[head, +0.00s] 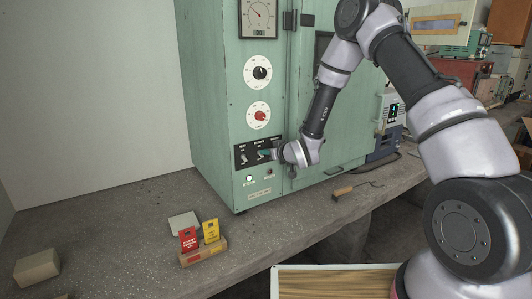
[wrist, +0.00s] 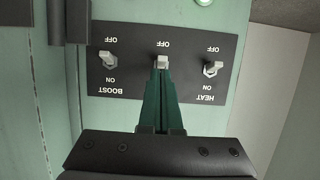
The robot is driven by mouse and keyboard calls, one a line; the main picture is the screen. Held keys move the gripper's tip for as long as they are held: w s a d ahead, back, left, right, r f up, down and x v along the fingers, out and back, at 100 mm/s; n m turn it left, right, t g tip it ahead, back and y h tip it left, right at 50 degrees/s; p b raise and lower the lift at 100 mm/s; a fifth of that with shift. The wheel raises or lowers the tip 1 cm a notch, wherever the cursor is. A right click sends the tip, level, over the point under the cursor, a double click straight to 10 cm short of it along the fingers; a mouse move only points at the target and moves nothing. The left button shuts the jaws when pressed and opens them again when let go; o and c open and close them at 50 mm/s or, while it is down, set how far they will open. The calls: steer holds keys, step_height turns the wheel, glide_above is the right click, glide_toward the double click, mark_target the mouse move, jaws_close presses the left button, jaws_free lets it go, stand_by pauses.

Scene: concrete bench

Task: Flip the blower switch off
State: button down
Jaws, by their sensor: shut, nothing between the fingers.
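The dark switch panel (head: 241,160) sits low on the front of the green cabinet. In the wrist view the panel (wrist: 190,88) appears upside down, with three toggles and OFF above ON. The middle toggle (wrist: 161,60), between the ones marked BOOST and HEAT, is the blower switch; its own name is hidden behind my fingers. My gripper (wrist: 160,70) is shut and empty, its green fingertips right at this pale lever. I cannot tell whether they touch it or which way it is thrown. The head view shows my gripper (head: 265,154) at the panel, covering part of it.
The boost toggle (wrist: 107,59) and heat toggle (wrist: 212,69) stand close on either side. Above the panel are a red-knob dial (head: 260,115) and a black-knob dial (head: 261,71). Red and yellow tags (head: 210,231) stand on the bench, left of a wooden-handled tool (head: 343,193).

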steer(key=shift+r, duration=0.15)
steer(key=shift+r, duration=0.65)
steer(key=shift+s+d, duration=0.1)
